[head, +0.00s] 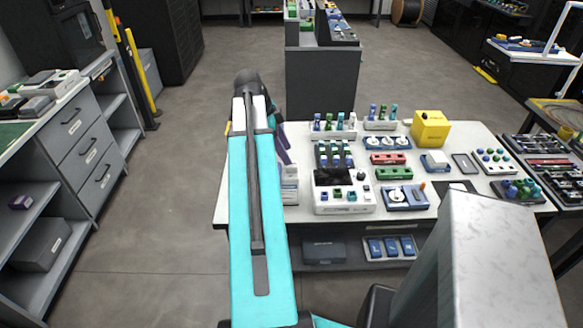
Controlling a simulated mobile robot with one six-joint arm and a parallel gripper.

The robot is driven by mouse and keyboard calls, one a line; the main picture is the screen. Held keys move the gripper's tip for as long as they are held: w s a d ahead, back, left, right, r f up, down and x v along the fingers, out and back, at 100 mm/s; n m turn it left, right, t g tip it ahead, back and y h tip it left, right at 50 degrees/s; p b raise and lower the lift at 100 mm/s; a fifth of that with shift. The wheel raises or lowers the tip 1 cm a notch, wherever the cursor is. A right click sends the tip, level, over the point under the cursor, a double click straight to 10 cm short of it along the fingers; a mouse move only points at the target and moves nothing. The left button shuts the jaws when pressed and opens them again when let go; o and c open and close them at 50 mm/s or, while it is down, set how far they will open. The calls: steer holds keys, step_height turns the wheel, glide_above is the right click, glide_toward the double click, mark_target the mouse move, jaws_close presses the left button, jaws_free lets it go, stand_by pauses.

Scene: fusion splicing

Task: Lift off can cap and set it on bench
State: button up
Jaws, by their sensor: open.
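I cannot single out the can or its cap for certain in the head view. Several small upright containers with blue and green tops stand in racks on the white bench (300,217), too small to tell apart. My turquoise arm reaches up across the left end of the bench and hides part of it. My gripper's fingertips do not show; they may be behind the arm. A dark purple part shows just right of the arm, and I cannot tell what it is.
A white device with a dark screen (334,178), a yellow box (431,129) and several small trays crowd the bench. A grey drawer cabinet (88,150) stands at the left. A dark cabinet (322,85) stands behind the bench. The floor between is clear.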

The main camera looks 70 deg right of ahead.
steer(key=shift+p+x, duration=0.65)
steer(key=shift+x, duration=0.55)
steer(key=shift+p+x, duration=0.3)
steer(key=shift+x, duration=1)
steer(key=shift+a, duration=0.2)
steer(key=c, duration=1.1)
steer(key=shift+w+r, duration=0.1)
steer(key=shift+r, duration=0.05)
steer(key=shift+r+b, duration=0.8)
steer(key=shift+r, duration=0.7)
steer(key=s+a+b, duration=0.5)
steer(key=s+a, duration=0.1)
steer(key=s, duration=0.3)
steer(key=shift+a+r, duration=0.35)
steer(key=shift+r, duration=0.05)
